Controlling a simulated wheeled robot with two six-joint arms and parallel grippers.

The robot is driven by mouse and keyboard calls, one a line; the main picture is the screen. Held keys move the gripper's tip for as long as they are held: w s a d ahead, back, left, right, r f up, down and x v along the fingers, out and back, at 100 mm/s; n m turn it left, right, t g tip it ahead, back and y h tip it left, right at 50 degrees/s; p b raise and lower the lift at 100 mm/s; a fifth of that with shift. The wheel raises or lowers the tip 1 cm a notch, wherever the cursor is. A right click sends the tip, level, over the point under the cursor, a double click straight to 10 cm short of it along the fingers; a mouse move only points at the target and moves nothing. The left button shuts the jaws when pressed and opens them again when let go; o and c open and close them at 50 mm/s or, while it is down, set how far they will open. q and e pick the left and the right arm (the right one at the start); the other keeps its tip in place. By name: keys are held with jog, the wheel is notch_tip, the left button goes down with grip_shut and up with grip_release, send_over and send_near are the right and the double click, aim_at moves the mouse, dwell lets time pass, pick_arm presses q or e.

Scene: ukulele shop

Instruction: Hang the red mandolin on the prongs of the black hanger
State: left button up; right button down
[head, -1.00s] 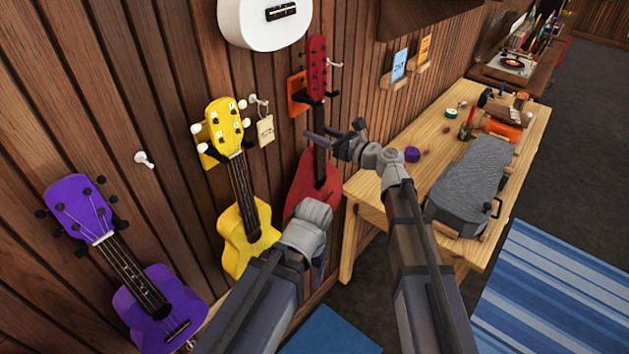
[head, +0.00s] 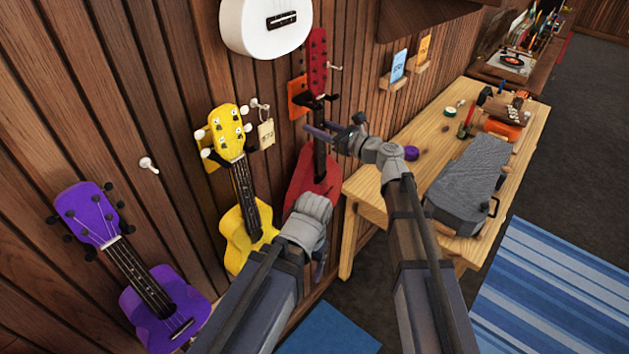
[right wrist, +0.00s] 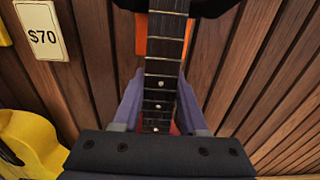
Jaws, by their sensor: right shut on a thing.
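The red mandolin is upright against the wall; its headstock (head: 317,62) is above the black hanger (head: 331,97) and its red body (head: 306,180) hangs below. The hanger has an orange backing plate (head: 298,97). My right gripper (head: 334,136) is shut on the mandolin's neck, below the hanger. The right wrist view shows the fretted neck (right wrist: 160,75) between the fingers (right wrist: 160,112), with black hanger parts (right wrist: 212,6) at the top. The neck lines up with the prongs; whether it rests on them I cannot tell. My left gripper (head: 319,268) is low beside the body, mostly hidden by its wrist.
A yellow ukulele (head: 243,225), a purple one (head: 165,305) and a white one (head: 262,38) hang nearby. A price tag (head: 266,133) hangs beside the yellow one. A wooden table (head: 380,205) with a grey case (head: 468,185) stands at right.

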jog(key=shift+v, duration=2.55)
jog(key=shift+s+d+f, duration=0.1)
jog(key=shift+v, duration=2.8)
jog(key=shift+f, duration=0.2)
